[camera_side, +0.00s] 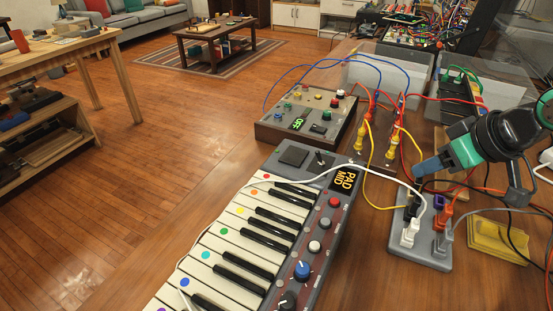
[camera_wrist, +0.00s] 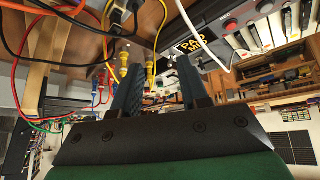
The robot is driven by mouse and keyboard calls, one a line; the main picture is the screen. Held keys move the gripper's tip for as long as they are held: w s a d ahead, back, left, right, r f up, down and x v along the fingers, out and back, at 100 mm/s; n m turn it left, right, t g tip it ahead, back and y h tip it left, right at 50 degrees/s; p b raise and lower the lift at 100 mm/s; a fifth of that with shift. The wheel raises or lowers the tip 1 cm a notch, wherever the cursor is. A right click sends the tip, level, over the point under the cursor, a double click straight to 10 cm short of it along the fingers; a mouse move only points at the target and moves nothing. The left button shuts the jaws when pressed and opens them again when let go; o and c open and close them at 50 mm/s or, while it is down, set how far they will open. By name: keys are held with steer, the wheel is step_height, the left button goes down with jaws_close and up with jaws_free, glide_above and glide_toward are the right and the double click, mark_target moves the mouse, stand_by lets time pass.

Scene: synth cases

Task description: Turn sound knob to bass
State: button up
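The keyboard (camera_side: 290,225) lies on the table, with a column of red, white, blue and black knobs along its right side. A blue knob (camera_side: 302,270) with a white pointer mark is the largest clear one; I cannot read labels that tell which is the sound knob. The yellow-on-black display (camera_side: 345,180) reads PAD MID. My gripper (camera_side: 420,169) is above the table, right of the keyboard and apart from it. In the wrist view my gripper (camera_wrist: 159,66) has its two fingers apart with nothing between them. The keyboard (camera_wrist: 245,40) shows there upside down.
A power strip (camera_side: 425,255) with several plugs stands below my gripper. A white cable (camera_side: 385,172) crosses over the keyboard. A control box (camera_side: 305,117) with blue leads sits behind it, and yellow and red cables (camera_side: 366,140) stand close by. A yellow block (camera_side: 497,240) lies at right.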

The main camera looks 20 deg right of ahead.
steer(key=a+n+g+y, duration=0.1)
steer(key=a+n+g, duration=0.2)
steer(key=a+n, duration=0.75)
steer(key=n+g+h, duration=0.1)
steer(key=n+g, duration=0.2)
steer(key=n, duration=0.8)
glide_above(303, 268)
step_height(303, 268, down, 2)
steer(key=shift+d+f, duration=0.1)
steer(key=shift+f, duration=0.15)
steer(key=shift+s+f, duration=0.1)
steer(key=shift+f, duration=2.7)
jaws_close()
